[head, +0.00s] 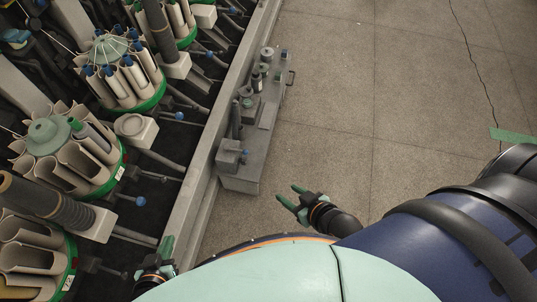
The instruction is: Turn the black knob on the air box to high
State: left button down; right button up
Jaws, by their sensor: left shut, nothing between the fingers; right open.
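A long grey metal unit (243,181) with several small fittings on top stands on the floor beside the machine; it may be the air box. I cannot pick out the black knob with certainty. My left gripper (165,247) is shut and empty at the bottom left, its green fingers pointing up beside the machine's lower edge. My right gripper (293,198) is open and empty, right of the grey unit's near end and apart from it. Its fingers point to the upper left.
The winding machine fills the left side, with round green-rimmed magazines (120,72) of cones and bobbins. A long grey rail (208,130) runs between it and the grey unit.

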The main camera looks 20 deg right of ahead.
aim_at(243, 160)
jog(key=z, duration=0.4)
jog(key=l+u, duration=0.1)
jog(key=u, duration=1.75)
jog(key=l+u, duration=0.25)
jog(key=u, duration=0.15)
jog(key=l+u, duration=0.2)
jog(key=u, duration=0.15)
jog(key=k+l+u, duration=0.15)
jog(key=u, duration=0.25)
jog(key=k+l+u, duration=0.25)
jog(key=u, duration=0.2)
jog(key=k+l+u, duration=0.5)
jog(key=k+u, duration=0.45)
jog(key=k, duration=0.15)
